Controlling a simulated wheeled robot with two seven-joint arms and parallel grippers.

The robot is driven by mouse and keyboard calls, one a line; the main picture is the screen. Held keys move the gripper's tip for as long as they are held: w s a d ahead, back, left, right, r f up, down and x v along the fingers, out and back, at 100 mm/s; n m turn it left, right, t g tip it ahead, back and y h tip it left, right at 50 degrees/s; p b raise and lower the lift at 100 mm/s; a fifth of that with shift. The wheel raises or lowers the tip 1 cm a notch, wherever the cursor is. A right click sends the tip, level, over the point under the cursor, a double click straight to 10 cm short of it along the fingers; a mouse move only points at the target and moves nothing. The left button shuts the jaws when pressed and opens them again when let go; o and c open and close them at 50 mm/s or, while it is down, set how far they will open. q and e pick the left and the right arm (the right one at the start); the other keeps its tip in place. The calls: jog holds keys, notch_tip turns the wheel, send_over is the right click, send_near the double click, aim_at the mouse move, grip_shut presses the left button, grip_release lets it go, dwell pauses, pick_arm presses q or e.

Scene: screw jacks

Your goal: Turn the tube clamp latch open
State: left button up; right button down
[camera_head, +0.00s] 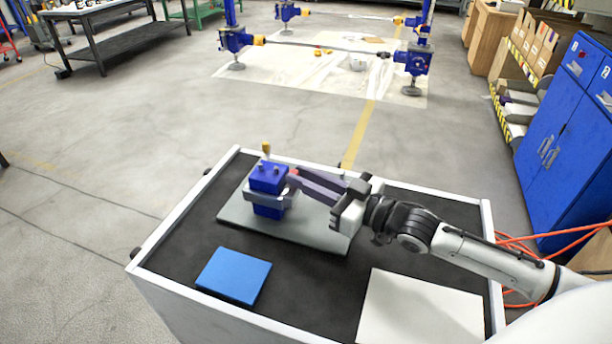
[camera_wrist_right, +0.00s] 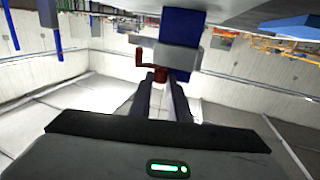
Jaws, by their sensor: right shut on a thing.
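The tube clamp stands on a grey plate (camera_head: 310,228) on the cart. It shows as a blue block (camera_head: 267,178) with a grey band (camera_head: 270,199) around it and a small yellow-topped knob (camera_head: 266,149) above. In the right wrist view the blue block (camera_wrist_right: 186,27) and grey band (camera_wrist_right: 172,55) also show. A small red latch (camera_wrist_right: 140,58) sticks out from the band. My right gripper (camera_head: 291,178) reaches in from the right and is shut on the red latch; its fingertips (camera_wrist_right: 160,80) meet at the latch's lower end. The fingers partly hide the latch in the head view. My left gripper is not in view.
A flat blue pad (camera_head: 233,276) and a white sheet (camera_head: 421,308) lie on the cart's dark top. The cart has a raised white rim (camera_head: 187,214). A blue cabinet (camera_head: 570,145) and orange cables (camera_head: 530,240) are at the right. Dark top is free left of the plate.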

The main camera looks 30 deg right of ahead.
jog(key=shift+a+m+t+h, duration=0.15)
jog(key=shift+m+t+h, duration=0.25)
jog(key=shift+m+h, duration=0.45)
jog(key=c, duration=1.7)
grip_release()
jog(key=shift+o, duration=0.2)
jog(key=shift+n, duration=0.35)
jog(key=shift+y, duration=0.35)
